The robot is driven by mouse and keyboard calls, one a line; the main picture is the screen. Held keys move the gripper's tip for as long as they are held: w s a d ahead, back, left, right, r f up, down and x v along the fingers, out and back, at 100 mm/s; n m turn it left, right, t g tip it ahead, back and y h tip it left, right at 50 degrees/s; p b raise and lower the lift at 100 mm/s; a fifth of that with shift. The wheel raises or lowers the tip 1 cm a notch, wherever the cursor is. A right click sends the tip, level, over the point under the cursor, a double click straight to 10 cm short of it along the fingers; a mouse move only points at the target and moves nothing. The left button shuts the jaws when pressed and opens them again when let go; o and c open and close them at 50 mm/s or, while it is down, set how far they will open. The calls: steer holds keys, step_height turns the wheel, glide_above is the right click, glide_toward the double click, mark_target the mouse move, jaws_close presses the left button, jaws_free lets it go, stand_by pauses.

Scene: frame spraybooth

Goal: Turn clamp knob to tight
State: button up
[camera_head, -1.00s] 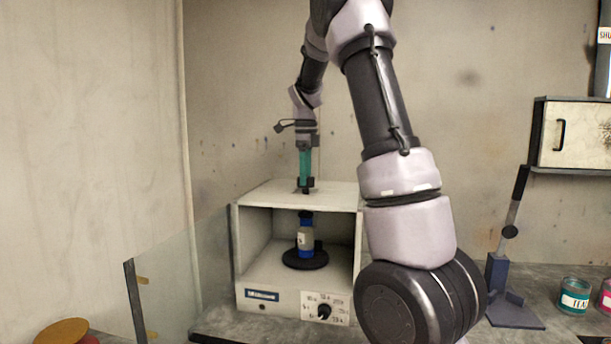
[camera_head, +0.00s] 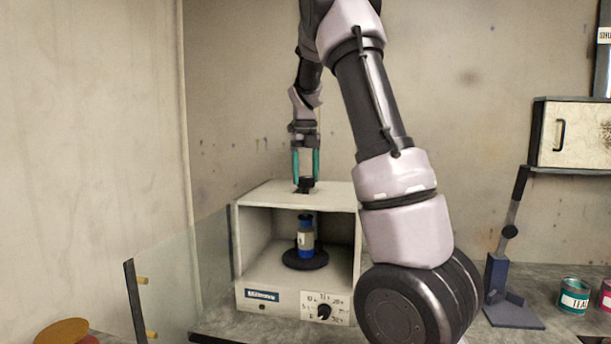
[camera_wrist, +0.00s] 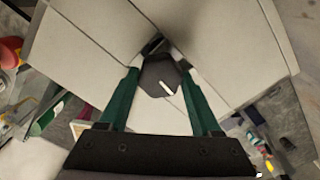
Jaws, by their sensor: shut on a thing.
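The clamp knob (camera_head: 305,185) is a small dark knob on the top of a white box-shaped booth (camera_head: 262,197). In the wrist view the knob (camera_wrist: 160,75) shows a dark angular top with a white pointer line slanting to the lower right. My gripper (camera_head: 305,180) points straight down over it, with one green finger on each side. In the wrist view my gripper (camera_wrist: 160,76) is shut on the knob. Any tight or loose marking cannot be made out.
Inside the open booth a blue bottle with a pale label (camera_head: 306,238) stands on a dark round turntable (camera_head: 305,260). A numbered dial (camera_head: 323,311) is on the booth's front. A clear panel (camera_head: 170,285) stands at left. A blue stand (camera_head: 508,290) and paint jars (camera_head: 573,296) are at right.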

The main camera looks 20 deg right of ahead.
mark_target(306, 177)
steer(key=shift+r+m, duration=0.1)
steer(key=shift+m, duration=0.5)
steer(key=o, duration=1.4)
steer(key=shift+c, duration=0.2)
step_height(306, 177, up, 11)
